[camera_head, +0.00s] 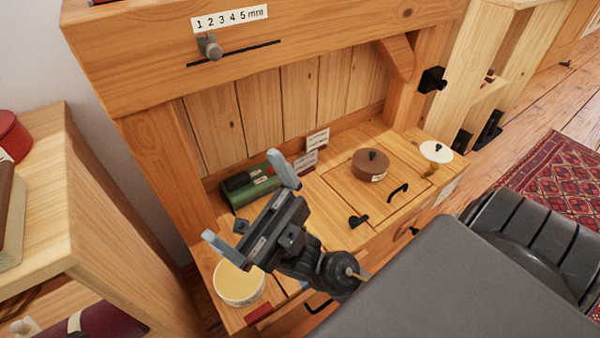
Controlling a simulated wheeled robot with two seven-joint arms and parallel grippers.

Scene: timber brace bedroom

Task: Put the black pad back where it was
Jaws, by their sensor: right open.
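My right gripper (252,208) is open over the left part of the wooden desk top, its two blue-grey fingertips wide apart. A small dark square piece (241,226) shows in the gap between the fingers; it may be the black pad, and I cannot tell whether it touches the gripper. Another black block (432,79) is on the right post of the desk, and a small black piece (358,220) is on the desk top right of the gripper. My left gripper is not in view.
A green and black box (250,184) stands behind the gripper. A brown round pot (371,165) and a white disc with a black knob (436,152) stand to the right. A wooden shelf (120,240) is at left.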

